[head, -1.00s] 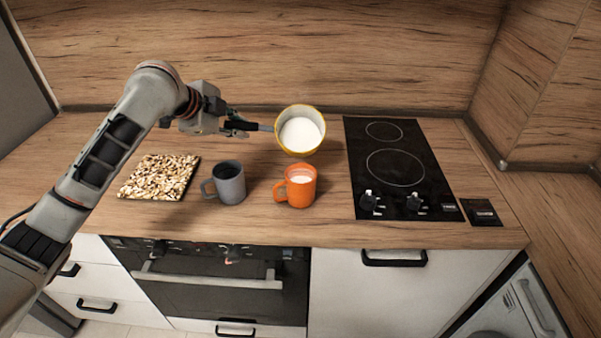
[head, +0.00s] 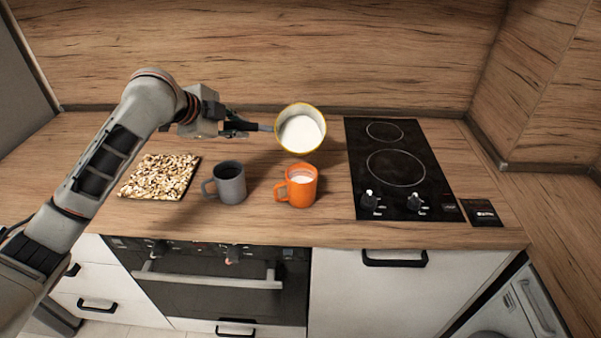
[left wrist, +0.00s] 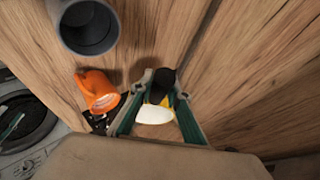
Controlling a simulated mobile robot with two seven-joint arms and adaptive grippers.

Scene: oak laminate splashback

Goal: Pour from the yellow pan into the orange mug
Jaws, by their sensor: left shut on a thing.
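The yellow pan (head: 279,143) is held up behind the orange mug (head: 296,194), its opening tilted toward the front. White liquid shows inside the pan, and no stream is visible. My left gripper (head: 243,126) is shut on the pan's dark handle, left of the bowl. The orange mug stands upright on the counter with white liquid in it. In the left wrist view, the fingers (left wrist: 158,98) close around the black handle (left wrist: 162,82); the pan's white contents (left wrist: 154,115) show beyond, and the orange mug (left wrist: 98,92) is to the left. My right gripper is not in view.
A grey mug (head: 231,186) stands left of the orange mug. A speckled board (head: 160,177) lies further left. The black cooktop (head: 395,165) with knobs is at the right. The wooden splashback (head: 290,50) rises behind the counter.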

